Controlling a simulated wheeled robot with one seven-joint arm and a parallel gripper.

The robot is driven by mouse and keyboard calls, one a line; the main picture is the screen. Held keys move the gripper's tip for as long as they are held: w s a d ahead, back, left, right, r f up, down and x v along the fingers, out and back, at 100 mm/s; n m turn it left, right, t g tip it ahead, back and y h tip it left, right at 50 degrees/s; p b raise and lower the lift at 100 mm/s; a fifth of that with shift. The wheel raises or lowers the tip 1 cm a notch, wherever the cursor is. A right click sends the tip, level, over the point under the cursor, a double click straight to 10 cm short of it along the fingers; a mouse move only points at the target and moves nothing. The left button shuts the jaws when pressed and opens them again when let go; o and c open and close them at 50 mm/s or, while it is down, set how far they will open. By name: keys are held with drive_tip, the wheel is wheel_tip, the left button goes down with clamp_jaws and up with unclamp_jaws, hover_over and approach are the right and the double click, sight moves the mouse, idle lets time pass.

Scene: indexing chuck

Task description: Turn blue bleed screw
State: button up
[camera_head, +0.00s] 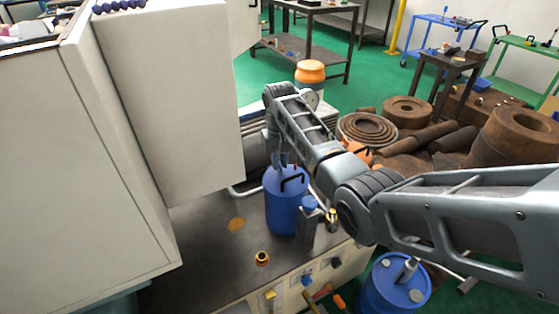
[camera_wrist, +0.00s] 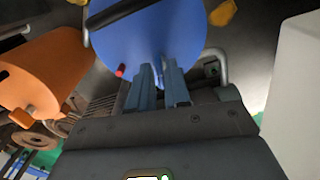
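A blue canister (camera_head: 287,215) with a black handle stands on the dark bench top. My gripper (camera_head: 279,162) points down at the top of this canister. In the wrist view the canister (camera_wrist: 150,35) fills the upper middle, and the fingertips of my gripper (camera_wrist: 158,72) overlap its near edge. The two fingers are close together with a narrow gap. I cannot tell whether something small is held between them. A small red part (camera_wrist: 120,71) sits beside the left finger. I cannot make out a blue bleed screw clearly; the fingers may hide it.
A large pale cabinet (camera_head: 165,90) rises left of the canister. A small grey blue-topped container (camera_head: 307,228) stands close on its right. A brass ring (camera_head: 262,258) lies on the bench. A blue drum (camera_head: 390,290) is at lower right.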

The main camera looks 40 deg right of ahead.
clamp_jaws()
drive_tip(key=shift+r+n, duration=0.1)
drive_tip(key=shift+n, duration=0.2)
drive_tip(key=shift+n+p, duration=0.85)
drive_tip(key=shift+n, duration=0.15)
drive_tip(key=n+p, duration=0.1)
drive_tip(key=n, duration=0.2)
drive_tip(key=shift+n, duration=0.3)
drive_tip(key=n+p, duration=0.1)
drive_tip(key=n, duration=0.3)
drive_tip(key=shift+p, duration=0.3)
drive_tip(key=shift+n+p, duration=0.3)
drive_tip(key=shift+n, duration=2)
drive_tip(key=shift+o, duration=1.8)
unclamp_jaws()
